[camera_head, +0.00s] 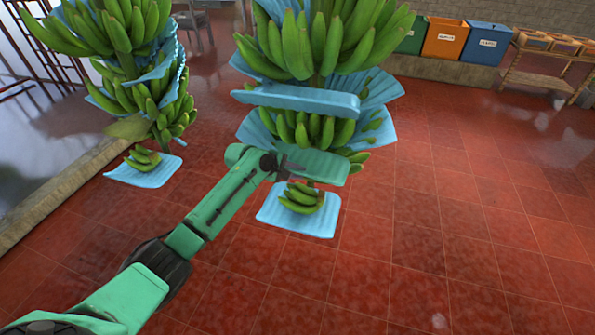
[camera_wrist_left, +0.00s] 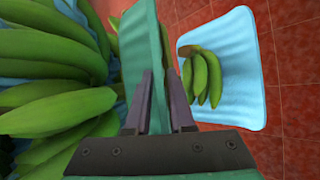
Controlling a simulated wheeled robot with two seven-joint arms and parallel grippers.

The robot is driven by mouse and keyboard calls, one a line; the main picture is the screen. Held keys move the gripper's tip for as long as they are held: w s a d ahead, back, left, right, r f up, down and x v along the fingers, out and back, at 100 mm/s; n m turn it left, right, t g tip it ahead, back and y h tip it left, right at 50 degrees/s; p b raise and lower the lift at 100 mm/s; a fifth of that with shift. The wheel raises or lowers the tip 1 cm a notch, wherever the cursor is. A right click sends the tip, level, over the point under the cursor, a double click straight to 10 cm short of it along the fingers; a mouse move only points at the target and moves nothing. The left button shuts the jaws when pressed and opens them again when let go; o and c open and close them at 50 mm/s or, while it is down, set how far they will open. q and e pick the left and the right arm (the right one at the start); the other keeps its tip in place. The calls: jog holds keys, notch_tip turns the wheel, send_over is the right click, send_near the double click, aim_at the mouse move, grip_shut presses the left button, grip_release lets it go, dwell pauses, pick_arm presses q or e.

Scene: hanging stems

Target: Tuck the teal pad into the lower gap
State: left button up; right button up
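The teal pad (camera_head: 315,165) is a flat slab in the head view, level with the space between the lower banana tier (camera_head: 315,130) and the small bottom hand (camera_head: 301,198) of the right stem. I cannot tell how deep it sits in that lower gap. My left gripper (camera_head: 288,166) is shut on the pad's left end. In the left wrist view the pad (camera_wrist_left: 139,40) stands between the dark fingers (camera_wrist_left: 161,100), bananas (camera_wrist_left: 50,70) close at left and the small hand (camera_wrist_left: 203,80) at right. My right gripper is not in view.
A light blue pad (camera_head: 303,100) lies across the upper gap, with blue sheets (camera_head: 375,90) around the tiers. Another blue pad (camera_head: 280,215) is under the bottom hand. A second stem (camera_head: 135,60) hangs at left. Bins (camera_head: 445,40) stand far back; red floor at right is clear.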

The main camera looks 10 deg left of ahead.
pick_arm(q)
jog(key=shift+o, duration=1)
jog(key=shift+w+f, duration=0.15)
jog(key=shift+w, duration=0.05)
